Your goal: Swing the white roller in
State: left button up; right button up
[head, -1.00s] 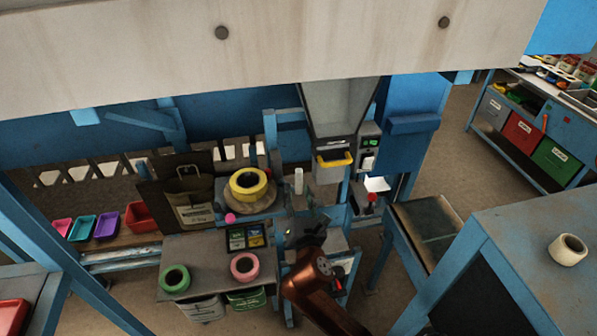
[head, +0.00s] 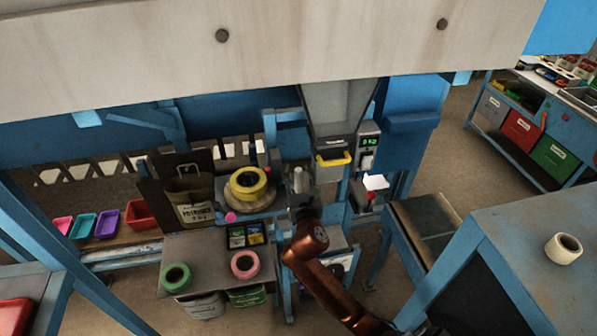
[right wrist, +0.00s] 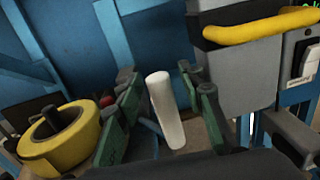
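The white roller (right wrist: 166,112) is an upright white cylinder. In the right wrist view it shows between the two fingers of my right gripper (right wrist: 166,118), which stand apart on either side of it with gaps. In the head view the top of the roller (head: 298,178) shows just beyond my right gripper (head: 299,196), whose fingers are hard to make out there. I cannot tell how deep the roller is between the fingers. The roller's foot is hidden. My left gripper is not in view.
A yellow tape roll (head: 249,184) sits on a spindle left of the roller. The grey hopper with a yellow lip (head: 333,160) hangs close on the right. Green (head: 176,278) and pink (head: 245,265) rolls lie on the near table. A beam crosses the top.

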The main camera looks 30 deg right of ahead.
jog(key=shift+c, duration=0.6)
grip_shut()
